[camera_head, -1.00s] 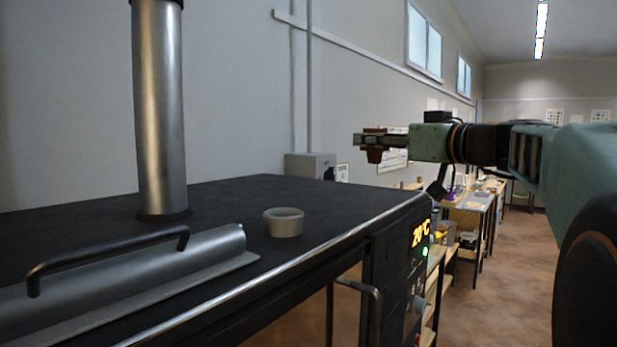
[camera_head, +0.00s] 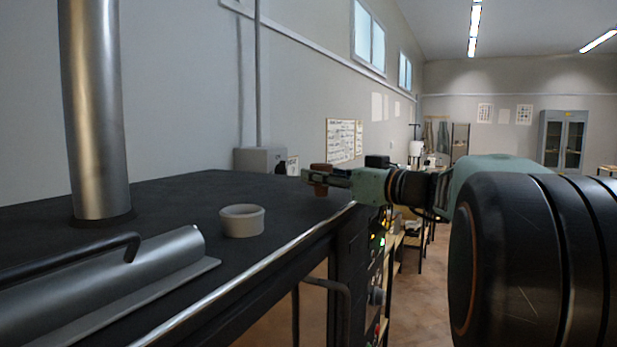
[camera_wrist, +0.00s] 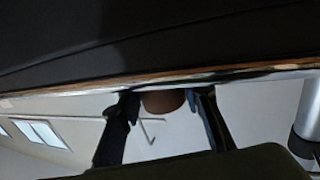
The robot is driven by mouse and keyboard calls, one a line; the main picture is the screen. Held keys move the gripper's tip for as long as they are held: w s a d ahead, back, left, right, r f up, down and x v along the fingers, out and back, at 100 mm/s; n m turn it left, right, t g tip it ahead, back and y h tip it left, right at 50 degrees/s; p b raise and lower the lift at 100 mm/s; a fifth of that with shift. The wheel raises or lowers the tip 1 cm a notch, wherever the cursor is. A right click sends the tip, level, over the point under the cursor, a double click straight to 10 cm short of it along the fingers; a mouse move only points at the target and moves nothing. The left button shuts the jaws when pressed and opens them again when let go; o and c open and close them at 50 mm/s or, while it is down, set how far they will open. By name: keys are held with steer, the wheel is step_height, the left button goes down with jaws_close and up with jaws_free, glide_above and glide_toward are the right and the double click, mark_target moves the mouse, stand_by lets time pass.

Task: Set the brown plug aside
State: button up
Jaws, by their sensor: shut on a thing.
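The brown plug (camera_head: 320,187) is between the fingers of my gripper (camera_head: 318,177), which is shut on it. In the head view the gripper reaches in from the right, over the far right part of the black kiln top (camera_head: 180,188). The plug is at about the height of that surface; I cannot tell whether it touches it. In the wrist view the plug (camera_wrist: 164,101) shows between the two dark fingertips (camera_wrist: 162,100), with the wide dark surface above it in the picture.
A small pale ring-shaped cup (camera_head: 242,222) stands on the kiln top. A metal flue pipe (camera_head: 92,110) and a grey cylindrical lid piece with a black handle (camera_head: 110,242) are at left. A grey box (camera_head: 260,161) is by the wall. The top's middle is clear.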

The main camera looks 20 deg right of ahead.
steer(key=shift+w+f, duration=0.1)
steer(key=shift+w, duration=0.05)
steer(key=shift+f, duration=0.1)
steer(key=shift+b, duration=0.35)
steer(key=o, duration=1.2)
steer(key=shift+s+d+p, duration=0.1)
steer(key=shift+s+p, duration=0.1)
steer(key=shift+p, duration=0.1)
steer(key=b+v, duration=0.2)
steer(key=v, duration=0.9)
steer(key=shift+s+d+b, duration=0.15)
steer(key=shift+s+b, duration=0.15)
steer(key=shift+b, duration=0.05)
